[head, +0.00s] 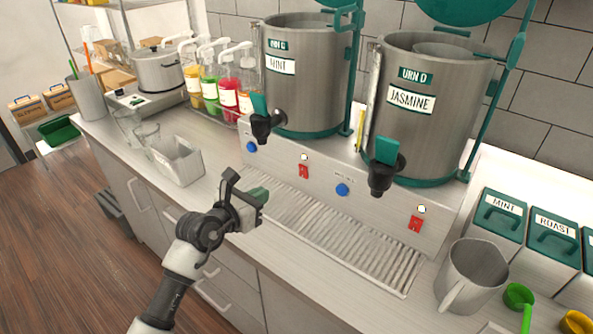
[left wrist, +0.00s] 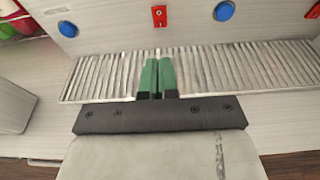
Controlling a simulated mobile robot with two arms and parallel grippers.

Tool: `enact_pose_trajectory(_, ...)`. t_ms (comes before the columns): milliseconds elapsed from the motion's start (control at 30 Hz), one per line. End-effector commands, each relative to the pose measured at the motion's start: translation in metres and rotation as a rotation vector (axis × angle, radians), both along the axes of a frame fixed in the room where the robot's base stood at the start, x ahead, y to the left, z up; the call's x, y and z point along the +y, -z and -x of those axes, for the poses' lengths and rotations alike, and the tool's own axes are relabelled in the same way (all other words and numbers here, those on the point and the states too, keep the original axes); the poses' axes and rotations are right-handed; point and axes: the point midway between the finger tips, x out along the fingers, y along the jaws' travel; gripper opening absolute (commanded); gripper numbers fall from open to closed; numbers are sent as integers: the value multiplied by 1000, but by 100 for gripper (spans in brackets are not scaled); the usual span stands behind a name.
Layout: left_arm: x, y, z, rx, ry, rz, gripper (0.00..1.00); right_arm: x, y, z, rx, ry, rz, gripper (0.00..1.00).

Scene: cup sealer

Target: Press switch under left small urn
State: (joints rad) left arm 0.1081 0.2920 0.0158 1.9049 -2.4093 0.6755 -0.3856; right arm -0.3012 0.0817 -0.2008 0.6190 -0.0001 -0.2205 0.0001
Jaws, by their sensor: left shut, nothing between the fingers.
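The left urn (head: 300,85), labelled MINT, and the right urn (head: 425,105), labelled JASMINE, stand on a steel base. Below the left urn the base front has a blue button (head: 252,147) and a red switch (head: 304,171) with a small white light above it. The red switch also shows in the left wrist view (left wrist: 159,16), straight beyond my fingertips. My left gripper (head: 262,193) is shut and empty, with green fingertips over the ribbed drip tray, apart from the switch. My right gripper is not in view.
The drip tray (head: 340,240) runs along the base front. Black taps (head: 265,125) overhang it. Another blue button (head: 342,190) and red switch (head: 416,223) sit further right. A metal pitcher (head: 470,275) stands at right; a steel bin (head: 175,160) stands at left.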

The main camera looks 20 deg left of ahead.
Motion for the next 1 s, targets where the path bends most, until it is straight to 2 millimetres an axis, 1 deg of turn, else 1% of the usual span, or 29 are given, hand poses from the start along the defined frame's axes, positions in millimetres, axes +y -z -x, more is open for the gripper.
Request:
enact_pose_trajectory(267, 0, 0, -1, 0, -1, 3, 0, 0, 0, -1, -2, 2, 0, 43)
enact_pose_trajectory(367, -2, 0, -6, -1, -1, 4, 0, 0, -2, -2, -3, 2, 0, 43)
enact_pose_trajectory(467, -6, 1, -18, -1, 0, 7, 0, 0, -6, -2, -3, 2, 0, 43)
enact_pose_trajectory(633, -19, 7, -50, -1, 0, 6, 0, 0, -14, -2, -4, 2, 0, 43)
enact_pose_trajectory(800, -30, 15, -83, -1, 0, 6, 0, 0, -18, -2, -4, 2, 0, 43)
enact_pose_trajectory(867, -34, 17, -93, 0, 0, 5, 0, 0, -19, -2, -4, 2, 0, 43)
enact_pose_trajectory(1000, -42, 14, -113, -1, 0, 6, 0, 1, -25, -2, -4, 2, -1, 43)
